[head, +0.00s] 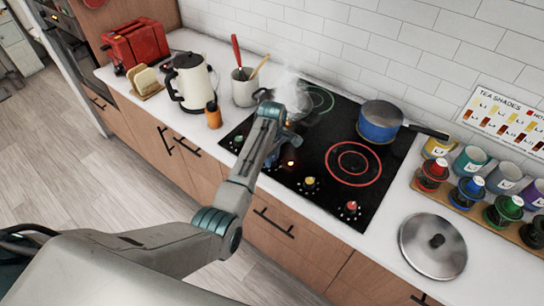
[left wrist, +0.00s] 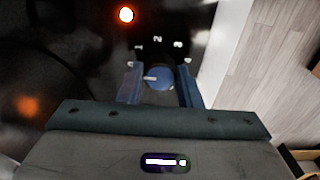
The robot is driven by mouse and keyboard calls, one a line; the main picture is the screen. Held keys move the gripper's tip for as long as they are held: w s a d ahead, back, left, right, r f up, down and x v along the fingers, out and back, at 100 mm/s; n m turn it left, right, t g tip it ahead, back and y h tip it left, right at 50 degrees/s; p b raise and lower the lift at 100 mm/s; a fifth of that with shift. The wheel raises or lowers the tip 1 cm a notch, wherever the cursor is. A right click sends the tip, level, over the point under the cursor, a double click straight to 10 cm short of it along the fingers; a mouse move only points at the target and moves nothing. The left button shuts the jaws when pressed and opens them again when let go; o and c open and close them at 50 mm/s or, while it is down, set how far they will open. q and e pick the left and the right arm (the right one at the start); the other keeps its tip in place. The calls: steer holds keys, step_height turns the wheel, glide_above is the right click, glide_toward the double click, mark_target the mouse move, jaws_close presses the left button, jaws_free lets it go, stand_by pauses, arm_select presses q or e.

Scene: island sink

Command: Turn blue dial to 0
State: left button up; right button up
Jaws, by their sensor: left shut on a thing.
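The blue dial (left wrist: 160,78) sits between the two fingers of my left gripper (left wrist: 159,86) in the left wrist view. A short white mark on the dial points to the left of that picture. In the head view my left gripper (head: 278,150) reaches down to the front edge of the black cooktop (head: 325,128) and hides the blue dial. The gripper is shut on the dial. My right gripper is in neither view.
A yellow dial (head: 310,182) and a red dial (head: 351,207) are to the right along the cooktop front. A blue pot (head: 380,122) stands at the back right. A red ring glows on the cooktop. A kettle (head: 189,82) and pepper mill (head: 213,115) stand left; a lid (head: 432,246) lies right.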

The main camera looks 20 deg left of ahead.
arm_select(q)
steer(key=shift+w+r, duration=0.1)
steer(key=o, duration=1)
steer(key=shift+c, duration=0.2)
steer(key=shift+r, duration=0.4)
step_height(320, 180, up, 6)
steer(key=b, duration=0.3)
steer(key=shift+r, duration=0.1)
step_height(320, 180, up, 4)
steer(key=shift+f+p, duration=0.1)
steer(key=shift+p, duration=0.6)
